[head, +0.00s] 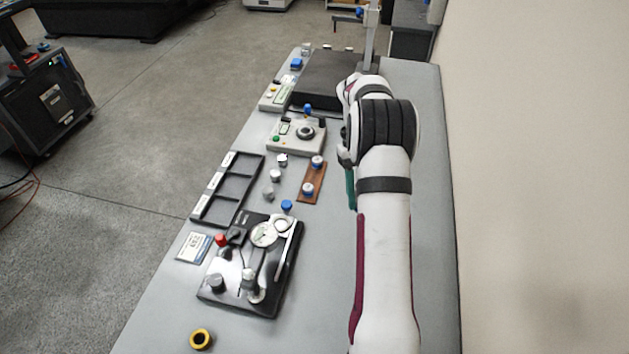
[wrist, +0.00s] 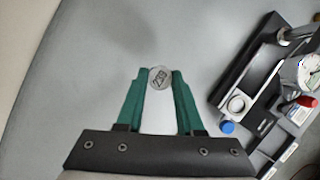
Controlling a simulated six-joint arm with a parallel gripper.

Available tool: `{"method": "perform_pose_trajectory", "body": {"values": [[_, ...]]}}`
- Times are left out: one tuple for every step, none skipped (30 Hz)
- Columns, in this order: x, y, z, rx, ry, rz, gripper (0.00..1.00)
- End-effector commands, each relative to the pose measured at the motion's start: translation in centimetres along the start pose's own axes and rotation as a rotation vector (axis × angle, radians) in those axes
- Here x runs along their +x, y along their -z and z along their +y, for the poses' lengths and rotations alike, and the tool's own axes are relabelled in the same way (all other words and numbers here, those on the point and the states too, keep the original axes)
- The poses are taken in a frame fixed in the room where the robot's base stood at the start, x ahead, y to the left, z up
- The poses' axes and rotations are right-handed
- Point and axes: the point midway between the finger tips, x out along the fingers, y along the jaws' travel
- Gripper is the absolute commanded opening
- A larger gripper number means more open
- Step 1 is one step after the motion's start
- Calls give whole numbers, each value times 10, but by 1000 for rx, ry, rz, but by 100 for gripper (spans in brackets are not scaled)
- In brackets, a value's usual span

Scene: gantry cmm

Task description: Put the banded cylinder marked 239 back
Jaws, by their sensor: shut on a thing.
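My gripper (wrist: 160,86) is shut on a small round metal piece (wrist: 159,76), seen end-on between its green fingertips in the wrist view, with a dark mark on its face. I cannot read the mark or see any band on its side. In the head view, part of a green finger (head: 351,188) shows beside my arm, over the right side of the table; the held piece is hidden there. A brown wooden rack (head: 316,176) holds two cylinders with blue parts, (head: 317,161) and (head: 307,189). Their markings are too small to read.
A black dial-gauge stand (head: 227,291) stands at the front, with a blue-topped piece (head: 287,206) behind it. A black three-compartment tray (head: 243,182), a card (head: 194,248) and a yellow-black ring (head: 201,339) lie left and front. The table's right side is mostly clear.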

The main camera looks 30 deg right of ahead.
Motion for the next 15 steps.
{"method": "perform_pose_trajectory", "body": {"values": [[-1, 7, 3, 170, 72, 2, 0], [-2, 10, 4, 273, 115, 1, 0], [-4, 14, 4, 401, 169, 0, 0], [-6, 17, 4, 490, 206, 1, 0], [-8, 20, 5, 577, 242, 2, 0], [-10, 24, 6, 687, 288, 2, 0], [-11, 27, 6, 769, 322, 1, 0], [-13, 29, 6, 847, 356, 1, 0], [-15, 33, 7, 953, 400, 2, 0], [-17, 36, 8, 1031, 432, 3, 0], [-18, 39, 9, 1110, 465, 3, 0], [-21, 43, 10, 1218, 510, 2, 0], [-23, 46, 11, 1301, 543, 4, 0], [-25, 49, 12, 1384, 578, 5, 0], [-28, 53, 13, 1501, 627, 6, 0]]}}
